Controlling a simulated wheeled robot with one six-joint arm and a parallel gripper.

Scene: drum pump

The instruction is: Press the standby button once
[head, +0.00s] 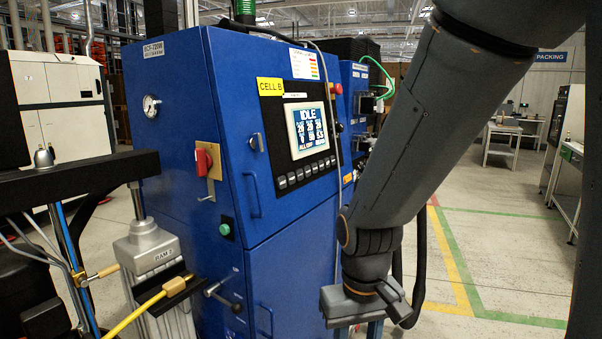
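A blue control cabinet (180,110) stands at the centre left, with a display (307,130) reading "IDLE". A row of small dark buttons (306,172) runs below the display; their labels are too small to read, so I cannot tell which one is standby. A green round button (225,229) sits lower on the cabinet's left part. A red button (336,88) is at the panel's upper right. My gripper (350,312) hangs at lower right of the cabinet front, below and right of the button row and apart from it. Its fingertips cannot be made out.
A red rotary switch (204,160) and a door handle (254,194) stick out from the cabinet. A drum pump labelled "RAM 2" (150,246) with a yellow hose (135,314) stands at lower left. Open floor (490,250) with yellow and green lines lies to the right.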

